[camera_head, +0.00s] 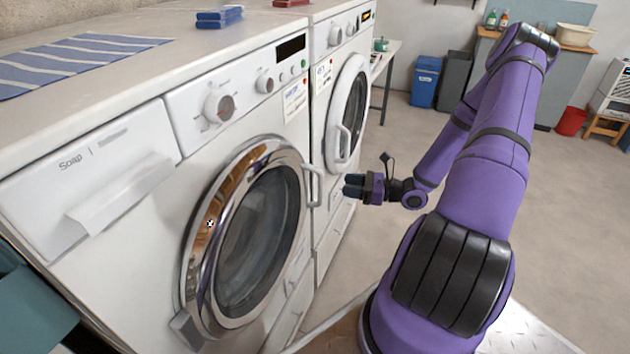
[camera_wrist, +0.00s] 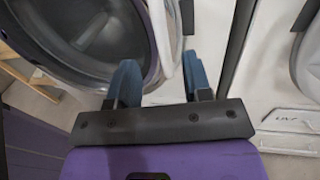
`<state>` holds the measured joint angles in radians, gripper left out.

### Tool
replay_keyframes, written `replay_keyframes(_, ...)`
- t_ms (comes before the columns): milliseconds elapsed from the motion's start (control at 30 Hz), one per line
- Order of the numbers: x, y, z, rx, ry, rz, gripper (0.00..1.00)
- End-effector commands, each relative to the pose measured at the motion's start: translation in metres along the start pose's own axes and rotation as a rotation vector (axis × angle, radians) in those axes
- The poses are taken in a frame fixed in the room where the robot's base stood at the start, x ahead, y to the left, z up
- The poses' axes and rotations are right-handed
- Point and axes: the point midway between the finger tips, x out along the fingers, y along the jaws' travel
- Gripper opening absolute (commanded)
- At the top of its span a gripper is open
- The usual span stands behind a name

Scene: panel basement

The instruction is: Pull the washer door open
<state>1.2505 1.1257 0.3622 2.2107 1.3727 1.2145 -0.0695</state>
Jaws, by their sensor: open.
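The washer door (camera_head: 252,240) is round, with a chrome rim and dark glass, on the front of the near white machine. It looks shut against the machine. Its white upright handle (camera_head: 313,186) is on the door's right side. My gripper (camera_head: 348,187) is just right of the handle, its dark blue fingers pointing at it. In the wrist view my gripper (camera_wrist: 159,60) is open and empty, fingers apart. The washer door (camera_wrist: 88,35) fills the upper left there, its white handle side just ahead of the fingertips. I cannot tell whether the fingers touch the handle.
A second white machine with a round door (camera_head: 347,115) stands beyond the washer. The soap drawer (camera_head: 95,180) is at the washer's upper left. A striped cloth (camera_head: 75,60) lies on top. Blue bin (camera_head: 425,82) and red bucket (camera_head: 571,121) stand farther back. The floor to the right is open.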

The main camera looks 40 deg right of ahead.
Motion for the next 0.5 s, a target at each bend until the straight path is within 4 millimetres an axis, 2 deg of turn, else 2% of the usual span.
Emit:
replay_keyframes(167, 0.011, -0.001, -0.001, 0.005, -0.006, -0.005, 0.45)
replay_keyframes(500, 0.068, 0.0, -0.001, 0.005, -0.005, -0.003, 0.45)
